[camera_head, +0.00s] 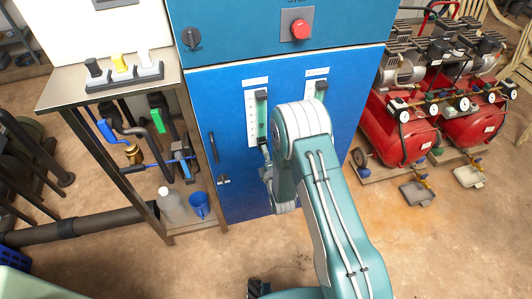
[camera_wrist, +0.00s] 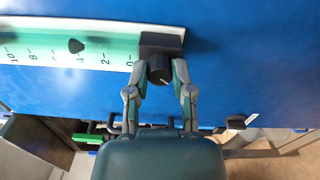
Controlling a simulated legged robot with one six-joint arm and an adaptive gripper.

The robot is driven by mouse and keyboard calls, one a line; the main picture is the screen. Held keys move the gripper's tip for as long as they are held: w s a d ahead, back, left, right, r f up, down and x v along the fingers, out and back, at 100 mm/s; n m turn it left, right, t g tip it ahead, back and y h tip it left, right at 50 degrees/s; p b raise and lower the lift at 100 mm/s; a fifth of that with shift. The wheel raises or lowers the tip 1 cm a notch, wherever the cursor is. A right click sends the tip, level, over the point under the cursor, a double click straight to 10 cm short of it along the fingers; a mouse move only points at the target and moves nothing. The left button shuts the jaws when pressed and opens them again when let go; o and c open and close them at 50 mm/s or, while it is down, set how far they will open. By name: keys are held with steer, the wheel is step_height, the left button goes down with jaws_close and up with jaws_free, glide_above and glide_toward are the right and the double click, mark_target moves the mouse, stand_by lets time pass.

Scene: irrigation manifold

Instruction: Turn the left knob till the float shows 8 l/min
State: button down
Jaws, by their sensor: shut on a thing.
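The left flow meter (camera_head: 252,120) is a white scale with a green tube on the blue cabinet front. In the wrist view its scale (camera_wrist: 60,46) lies sideways, with 0 at the right and 10 at the left. The dark float (camera_wrist: 76,46) sits close to the 4 mark. The dark round knob (camera_wrist: 160,68) is at the 0 end, below a dark block. My gripper (camera_wrist: 160,75) has a finger on each side of the knob and is shut on it. In the head view my arm hides most of the gripper and the knob.
A second flow meter (camera_head: 319,88) is to the right, partly behind my arm. A red button (camera_head: 300,29) and black switch (camera_head: 192,38) are above. A metal bench (camera_head: 60,92) stands at the left, red compressors (camera_head: 405,130) at the right.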

steer(key=n, duration=1.3)
steer(key=shift+s+a+f+n, duration=0.1)
steer(key=shift+s+f+n, duration=0.05)
steer(key=shift+f+n, duration=0.2)
stand_by(0.3)
steer(key=shift+c, duration=2.4)
jaws_free()
steer(key=shift+r, duration=0.15)
steer(key=v, duration=1.1)
steer(key=shift+s, duration=0.35)
